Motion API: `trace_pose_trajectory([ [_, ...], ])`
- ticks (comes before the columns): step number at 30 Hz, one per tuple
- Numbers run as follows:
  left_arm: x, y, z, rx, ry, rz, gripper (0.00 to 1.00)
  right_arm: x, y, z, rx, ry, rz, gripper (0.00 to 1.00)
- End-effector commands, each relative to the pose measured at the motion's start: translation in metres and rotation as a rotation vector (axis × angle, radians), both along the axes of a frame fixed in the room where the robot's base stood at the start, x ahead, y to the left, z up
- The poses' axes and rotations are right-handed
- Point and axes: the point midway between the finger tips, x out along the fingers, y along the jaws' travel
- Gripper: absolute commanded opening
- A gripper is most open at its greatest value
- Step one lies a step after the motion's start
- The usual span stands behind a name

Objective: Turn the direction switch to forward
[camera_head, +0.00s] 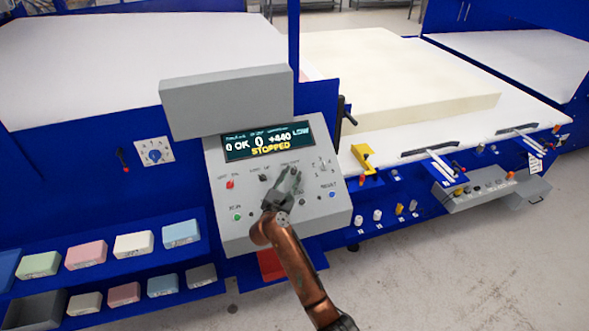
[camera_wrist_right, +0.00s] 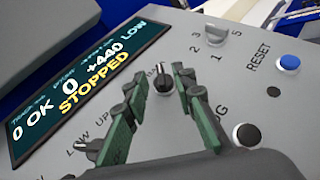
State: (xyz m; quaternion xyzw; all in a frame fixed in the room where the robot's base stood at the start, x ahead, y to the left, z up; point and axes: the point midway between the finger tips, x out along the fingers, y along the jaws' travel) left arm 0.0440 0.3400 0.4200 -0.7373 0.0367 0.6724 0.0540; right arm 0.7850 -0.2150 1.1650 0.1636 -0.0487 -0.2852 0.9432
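The direction switch looks to be the small black rotary knob (camera_wrist_right: 163,80) on the grey control panel (camera_head: 233,207). In the right wrist view a pale mark shows on the knob's upper part; its labels are mostly hidden or too small to read. My right gripper (camera_head: 287,180) is over the panel, below the display, and covers most of the knob in the head view. In the right wrist view its two green fingers (camera_wrist_right: 158,90) stand apart on either side of the knob, with a visible gap. The display (camera_head: 267,141) reads "STOPPED". My left gripper is not in view.
A grey box (camera_head: 227,100) rises behind the panel. Coloured foam blocks (camera_head: 133,244) lie on shelves at left.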

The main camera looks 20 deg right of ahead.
Motion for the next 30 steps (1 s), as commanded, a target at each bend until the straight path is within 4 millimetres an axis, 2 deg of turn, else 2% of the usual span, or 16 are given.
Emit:
trace_pose_trajectory([
  [3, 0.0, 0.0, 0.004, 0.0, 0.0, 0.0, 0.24, 0.015, -0.011, 0.002, -0.004, 0.0, -0.001, 0.24],
  [7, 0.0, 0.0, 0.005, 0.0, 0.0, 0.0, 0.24, 0.026, -0.018, 0.001, -0.003, -0.001, -0.001, 0.24],
  [18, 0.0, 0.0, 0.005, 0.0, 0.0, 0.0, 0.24, 0.03, -0.021, 0.0, -0.001, 0.0, 0.0, 0.24],
  [28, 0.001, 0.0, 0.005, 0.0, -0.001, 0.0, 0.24, 0.03, -0.021, 0.0, -0.001, 0.0, 0.0, 0.02],
  [30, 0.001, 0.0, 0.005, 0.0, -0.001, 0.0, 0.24, 0.03, -0.021, 0.0, -0.002, 0.0, 0.0, 0.0],
])
